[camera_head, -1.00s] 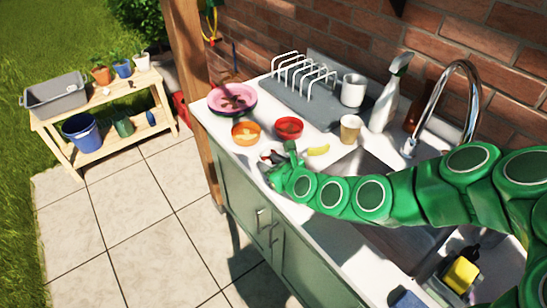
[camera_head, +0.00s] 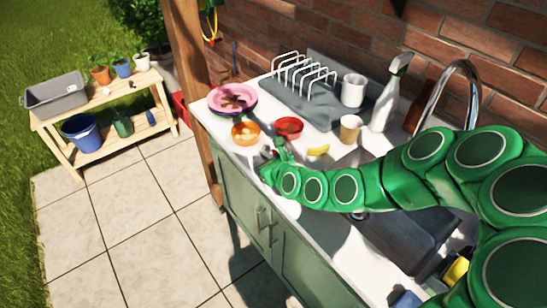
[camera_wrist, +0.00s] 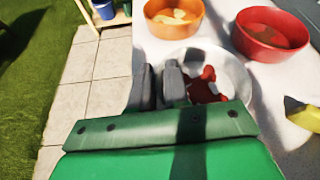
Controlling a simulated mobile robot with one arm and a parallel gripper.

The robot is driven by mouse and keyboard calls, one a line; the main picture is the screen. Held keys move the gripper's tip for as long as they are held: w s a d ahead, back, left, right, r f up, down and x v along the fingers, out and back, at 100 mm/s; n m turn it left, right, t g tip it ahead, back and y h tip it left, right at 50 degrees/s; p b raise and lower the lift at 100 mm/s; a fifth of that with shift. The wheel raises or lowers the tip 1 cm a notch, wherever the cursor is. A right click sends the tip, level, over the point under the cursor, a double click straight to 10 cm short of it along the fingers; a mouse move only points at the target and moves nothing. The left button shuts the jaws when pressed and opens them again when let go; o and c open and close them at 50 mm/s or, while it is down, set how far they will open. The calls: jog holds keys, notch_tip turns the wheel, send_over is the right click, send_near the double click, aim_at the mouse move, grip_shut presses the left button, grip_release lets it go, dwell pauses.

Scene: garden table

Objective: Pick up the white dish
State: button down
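The white dish (camera_wrist: 238,72) is a shallow round dish with red sauce-like stains inside, on the white counter in the wrist view. My gripper (camera_wrist: 160,70) has its two dark fingers close together at the dish's left rim. One finger is inside the dish and the other outside, with the rim between them. In the head view my gripper (camera_head: 271,152) is at the counter's front edge, and my green arm and gripper hide most of the dish.
An orange bowl (camera_head: 246,140) and a red bowl (camera_head: 289,131) stand just beyond the dish. A pink plate (camera_head: 245,94) is at the back left. Open floor lies left of the counter.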

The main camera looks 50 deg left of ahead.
dwell(0.4)
notch_tip(320, 180, up, 8)
jog(key=shift+r, duration=0.95)
